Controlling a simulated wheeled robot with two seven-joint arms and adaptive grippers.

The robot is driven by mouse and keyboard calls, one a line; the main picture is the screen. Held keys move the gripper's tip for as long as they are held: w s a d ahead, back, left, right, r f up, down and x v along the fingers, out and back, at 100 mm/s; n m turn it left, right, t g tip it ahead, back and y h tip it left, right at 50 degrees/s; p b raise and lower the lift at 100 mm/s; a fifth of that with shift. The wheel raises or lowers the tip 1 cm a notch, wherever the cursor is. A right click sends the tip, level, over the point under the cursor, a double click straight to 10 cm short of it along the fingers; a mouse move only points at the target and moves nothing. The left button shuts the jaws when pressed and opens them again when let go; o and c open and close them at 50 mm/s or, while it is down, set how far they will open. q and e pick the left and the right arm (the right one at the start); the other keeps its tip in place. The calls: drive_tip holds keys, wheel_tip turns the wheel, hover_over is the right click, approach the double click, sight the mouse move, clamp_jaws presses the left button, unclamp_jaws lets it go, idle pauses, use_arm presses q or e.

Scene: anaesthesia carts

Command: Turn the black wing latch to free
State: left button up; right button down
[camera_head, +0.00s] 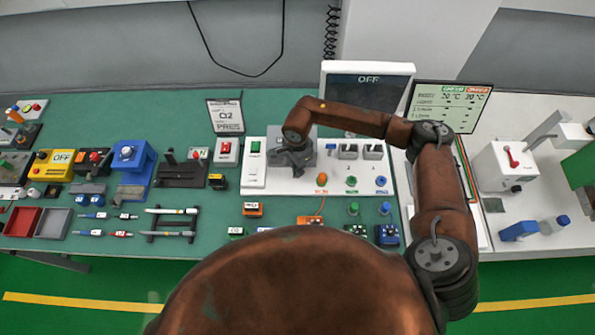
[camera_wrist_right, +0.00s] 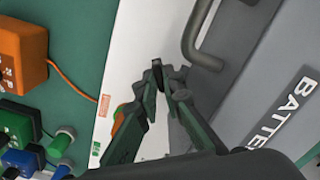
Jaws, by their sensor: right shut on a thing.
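My right gripper (camera_wrist_right: 166,82) reaches down over the white panel (camera_wrist_right: 123,62), beside a grey box labelled "BATTE…" (camera_wrist_right: 262,50) with a dark grey handle (camera_wrist_right: 194,38). In the head view the right gripper (camera_head: 291,158) is in front of the grey box (camera_head: 305,150). Its fingertips are close together on a small dark piece (camera_wrist_right: 157,67), which looks like the black wing latch; the fingers hide most of it. I cannot tell its angle. My left gripper is not in view.
An orange block (camera_wrist_right: 22,50) with an orange cable lies left of the panel in the wrist view, above green and blue connectors. In the head view, a screen reading OFF (camera_head: 368,88) stands behind the panel. Grey switches (camera_head: 348,150) are right of the box.

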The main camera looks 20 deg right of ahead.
drive_tip(key=m+b, duration=0.1)
drive_tip(key=m, duration=0.2)
drive_tip(key=shift+a+m, duration=0.15)
drive_tip(key=shift+m, duration=0.15)
drive_tip(key=shift+r+m+b, duration=0.1)
drive_tip(key=shift+m+b, duration=0.55)
drive_tip(key=shift+m, duration=1.05)
drive_tip(key=c, duration=2.1)
unclamp_jaws()
